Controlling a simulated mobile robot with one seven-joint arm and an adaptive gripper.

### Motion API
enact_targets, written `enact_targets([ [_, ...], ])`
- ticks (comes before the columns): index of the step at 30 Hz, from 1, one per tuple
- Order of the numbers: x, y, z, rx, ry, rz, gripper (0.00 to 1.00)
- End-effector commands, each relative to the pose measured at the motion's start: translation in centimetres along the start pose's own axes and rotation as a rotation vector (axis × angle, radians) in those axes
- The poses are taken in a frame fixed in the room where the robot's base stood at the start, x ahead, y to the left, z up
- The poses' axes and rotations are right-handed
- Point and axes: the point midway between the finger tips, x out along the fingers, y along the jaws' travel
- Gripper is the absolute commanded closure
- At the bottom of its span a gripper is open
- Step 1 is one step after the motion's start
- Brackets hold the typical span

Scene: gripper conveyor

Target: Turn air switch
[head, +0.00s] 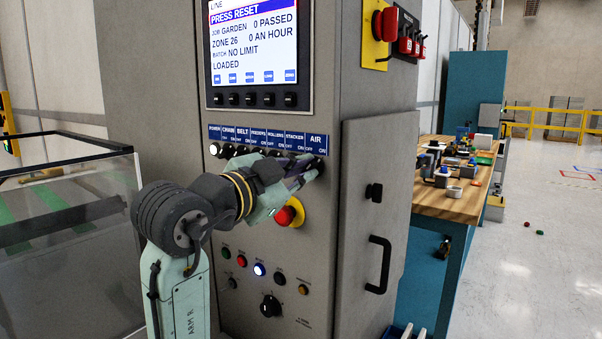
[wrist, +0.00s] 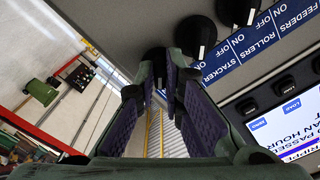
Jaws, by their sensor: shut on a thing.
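The air switch is a black rotary knob (head: 320,166) at the right end of a row of knobs, under the blue AIR label (head: 318,143) on the grey control cabinet (head: 345,70). My gripper (head: 308,170) reaches it from the left with its fingers against the panel, shut on the knob and covering much of it. In the wrist view, my gripper's fingers (wrist: 166,68) close around the dark knob (wrist: 158,54), just beside the STACKER label (wrist: 217,72).
A red emergency stop (head: 289,212) on a yellow plate sits just below my gripper. Neighbouring knobs (wrist: 195,38) stand close by. The screen (head: 258,45) reads PRESS RESET. A cabinet door with a black handle (head: 378,265) is at right. A glass-walled enclosure (head: 70,220) stands at left.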

Motion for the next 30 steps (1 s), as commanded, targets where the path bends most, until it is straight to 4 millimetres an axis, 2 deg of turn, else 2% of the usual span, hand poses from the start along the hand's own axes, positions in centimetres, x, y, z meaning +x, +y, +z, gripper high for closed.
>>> enact_targets([
  [5, -0.03, -0.02, -0.09, 0.003, 0.001, -0.001, 1.0],
  [6, -0.03, -0.02, -0.09, 0.003, 0.001, -0.001, 0.9],
  [15, -0.02, 0.0, -0.04, 0.001, 0.0, -0.001, 0.71],
  [30, 0.0, -0.03, -0.02, -0.003, 0.0, -0.001, 0.71],
])
